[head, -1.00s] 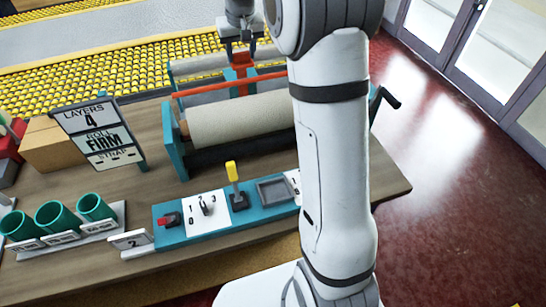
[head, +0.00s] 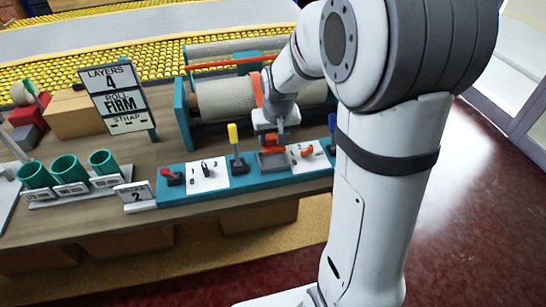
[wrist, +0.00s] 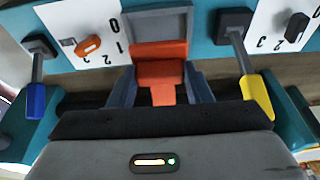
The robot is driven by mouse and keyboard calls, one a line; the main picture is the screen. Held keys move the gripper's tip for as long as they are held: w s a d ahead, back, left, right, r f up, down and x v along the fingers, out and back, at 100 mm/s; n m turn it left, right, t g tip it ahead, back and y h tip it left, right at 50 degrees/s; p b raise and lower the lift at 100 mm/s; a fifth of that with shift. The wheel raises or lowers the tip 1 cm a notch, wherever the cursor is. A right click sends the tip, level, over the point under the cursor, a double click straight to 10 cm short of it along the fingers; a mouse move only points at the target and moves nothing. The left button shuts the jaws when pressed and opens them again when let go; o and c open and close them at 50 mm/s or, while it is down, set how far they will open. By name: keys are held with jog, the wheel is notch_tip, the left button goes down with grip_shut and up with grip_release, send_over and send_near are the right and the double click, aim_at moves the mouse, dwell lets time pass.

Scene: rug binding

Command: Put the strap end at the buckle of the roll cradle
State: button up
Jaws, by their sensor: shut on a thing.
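My gripper (head: 271,142) is shut on the orange strap end (wrist: 162,72), which sits between its two fingers (wrist: 160,88) in the wrist view. The strap (head: 257,88) runs over the front of the beige roll (head: 222,98) in the roll cradle (head: 182,108). The grey buckle (wrist: 158,24) is a shallow framed recess on the teal panel; it also shows in the head view (head: 272,162). The strap end is at the buckle's near edge in the wrist view. I cannot tell whether it touches. My wrist hides part of the strap and roll.
A yellow lever (head: 233,136) and a blue lever (head: 332,126) stand on either side of the buckle. An orange dial (wrist: 88,44) and a black dial (wrist: 297,27) are close by. A sign (head: 115,97) and green cups (head: 70,168) stand to the left.

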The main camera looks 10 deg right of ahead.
aim_at(274, 144)
jog(key=shift+f, duration=2.75)
jog(key=shift+f+b, duration=0.25)
jog(key=shift+b, duration=0.05)
jog(key=o, duration=0.9)
jog(key=shift+r, duration=0.1)
jog(key=shift+o, duration=0.6)
jog(key=shift+w+r, duration=0.1)
jog(key=shift+r, duration=0.55)
jog(key=v, duration=1.1)
jog(key=s+r, duration=0.1)
jog(key=s, duration=1.7)
jog(key=shift+s+r+p, duration=0.2)
jog(key=shift+s+p, duration=0.05)
jog(key=shift+p, duration=0.2)
